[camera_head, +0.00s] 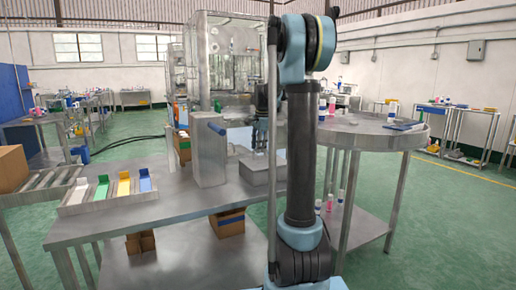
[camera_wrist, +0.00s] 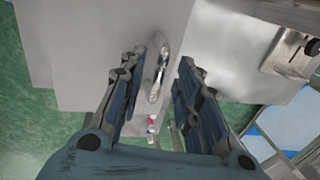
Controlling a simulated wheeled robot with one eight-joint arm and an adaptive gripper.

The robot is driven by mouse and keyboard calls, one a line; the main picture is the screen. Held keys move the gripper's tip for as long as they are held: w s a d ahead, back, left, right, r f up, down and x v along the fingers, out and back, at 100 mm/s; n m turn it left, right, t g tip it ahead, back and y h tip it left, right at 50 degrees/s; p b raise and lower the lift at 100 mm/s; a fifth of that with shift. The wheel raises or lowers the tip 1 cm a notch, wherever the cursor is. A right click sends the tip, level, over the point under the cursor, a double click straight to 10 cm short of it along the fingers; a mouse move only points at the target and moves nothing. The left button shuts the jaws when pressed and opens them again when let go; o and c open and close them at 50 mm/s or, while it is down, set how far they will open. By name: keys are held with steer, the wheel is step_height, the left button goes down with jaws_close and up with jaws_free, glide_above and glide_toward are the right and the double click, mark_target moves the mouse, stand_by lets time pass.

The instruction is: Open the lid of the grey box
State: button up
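A low grey box (camera_head: 256,174) stands on the metal table, right of a tall grey block-shaped housing. Its top looks closed, and my arm hides its right side. My gripper (camera_head: 260,132) points down just above the box, partly hidden behind my arm. In the wrist view my gripper (camera_wrist: 158,68) has its two blue fingers spread wide apart. A shiny narrow handle (camera_wrist: 158,75) on a grey surface shows between them, with visible space on both sides. I cannot tell how high the fingertips are above it.
The tall grey housing (camera_head: 209,155) stands close to the left of the box. A rack with coloured holders (camera_head: 107,196) is on the table's left. A glass-walled machine (camera_head: 232,60) stands behind. A round table (camera_head: 375,133) with bottles is at the right.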

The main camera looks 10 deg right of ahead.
jaws_close()
steer(key=shift+s+r, duration=0.1)
